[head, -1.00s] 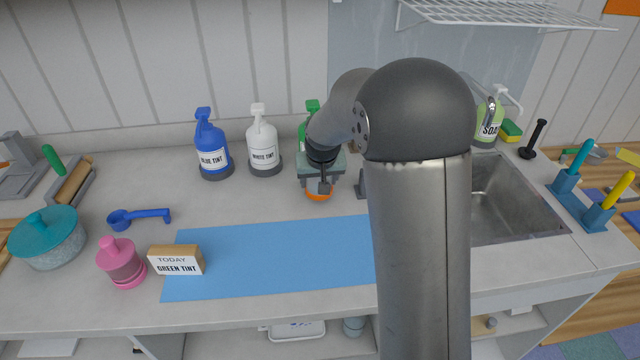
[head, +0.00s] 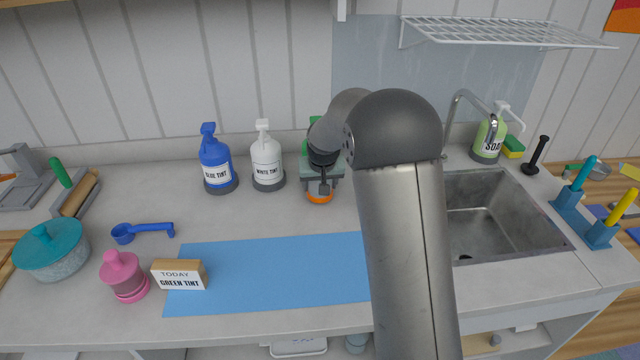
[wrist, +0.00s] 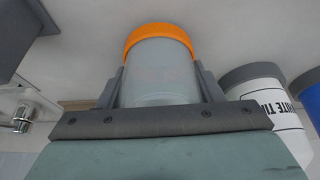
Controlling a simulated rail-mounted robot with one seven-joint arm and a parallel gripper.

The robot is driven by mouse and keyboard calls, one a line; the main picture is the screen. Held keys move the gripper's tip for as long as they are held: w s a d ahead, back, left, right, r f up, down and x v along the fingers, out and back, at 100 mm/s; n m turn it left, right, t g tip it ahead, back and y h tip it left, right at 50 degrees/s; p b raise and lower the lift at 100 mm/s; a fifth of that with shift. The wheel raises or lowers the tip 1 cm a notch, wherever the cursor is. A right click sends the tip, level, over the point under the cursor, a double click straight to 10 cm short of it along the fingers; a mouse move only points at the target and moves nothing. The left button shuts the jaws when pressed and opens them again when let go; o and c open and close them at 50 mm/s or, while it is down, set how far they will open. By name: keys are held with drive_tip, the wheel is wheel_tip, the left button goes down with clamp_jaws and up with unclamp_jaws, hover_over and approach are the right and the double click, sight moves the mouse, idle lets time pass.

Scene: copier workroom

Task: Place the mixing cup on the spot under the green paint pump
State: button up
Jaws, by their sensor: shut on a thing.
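The mixing cup (wrist: 160,70) is a translucent grey cup with an orange band at one end. It is held between the two fingers of my gripper (wrist: 160,88) in the wrist view. In the head view the cup's orange band (head: 320,197) shows just below my gripper (head: 322,182), at the back of the counter, right of the white pump. I cannot tell whether the cup touches the counter. The green paint pump (head: 316,122) shows only as a bit of green behind my arm. Its lower part and the spot under it are hidden.
The white tint pump (head: 266,160) and blue tint pump (head: 215,160) stand left of my gripper. A blue mat (head: 260,275) lies in front, with a "TODAY GREEN TINT" sign (head: 180,275) at its left end. A sink (head: 500,215) is at right.

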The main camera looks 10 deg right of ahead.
drive_tip(key=shift+f+b, duration=0.45)
drive_tip(key=shift+f, duration=0.05)
drive_tip(key=o, duration=1.5)
drive_tip(key=shift+r, duration=0.15)
drive_tip(key=shift+s+r, duration=0.15)
drive_tip(key=shift+r, duration=0.2)
drive_tip(key=s, duration=0.4)
drive_tip(key=s+b, duration=0.1)
drive_tip(key=s, duration=0.3)
drive_tip(key=s+a+b, duration=0.1)
drive_tip(key=s, duration=0.3)
drive_tip(key=shift+s+r, duration=0.1)
